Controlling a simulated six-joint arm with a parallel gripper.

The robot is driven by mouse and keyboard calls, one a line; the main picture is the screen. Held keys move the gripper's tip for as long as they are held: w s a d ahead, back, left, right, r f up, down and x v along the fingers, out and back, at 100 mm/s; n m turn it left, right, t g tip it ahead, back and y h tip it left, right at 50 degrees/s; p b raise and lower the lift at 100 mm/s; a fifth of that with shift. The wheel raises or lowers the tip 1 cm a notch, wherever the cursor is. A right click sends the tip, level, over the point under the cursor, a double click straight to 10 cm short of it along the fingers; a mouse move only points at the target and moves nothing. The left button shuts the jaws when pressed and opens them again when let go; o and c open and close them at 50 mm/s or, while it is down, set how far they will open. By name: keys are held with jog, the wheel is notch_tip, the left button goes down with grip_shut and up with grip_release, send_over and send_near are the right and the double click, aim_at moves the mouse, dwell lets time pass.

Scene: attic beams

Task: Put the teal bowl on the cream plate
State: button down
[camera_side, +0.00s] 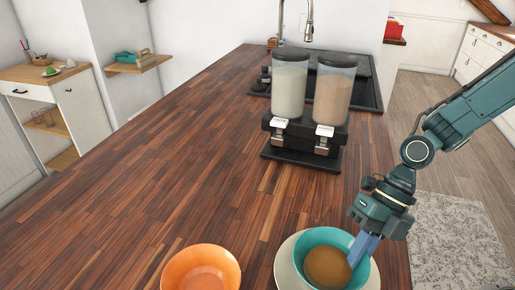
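The teal bowl (306,243) is at the bottom of the picture, upright, with a brown round area inside it. It appears to rest on the cream plate (283,262), whose rim shows to the left of the bowl; I cannot tell whether the bowl's base touches it. My gripper (361,250) comes from the right and points down at the bowl's right rim. Its blue fingers overlap the rim, and I cannot see whether they are closed on it.
An orange bowl (200,268) stands to the left of the plate on the wooden counter (150,190). A dispenser with two clear canisters (310,90) stands behind, in front of a black sink (368,88). The counter's left and middle are clear.

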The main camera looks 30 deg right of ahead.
jog(key=c, duration=1.9)
grip_release()
jog(key=shift+f, duration=0.1)
jog(key=v, duration=1.2)
jog(key=shift+r, duration=0.2)
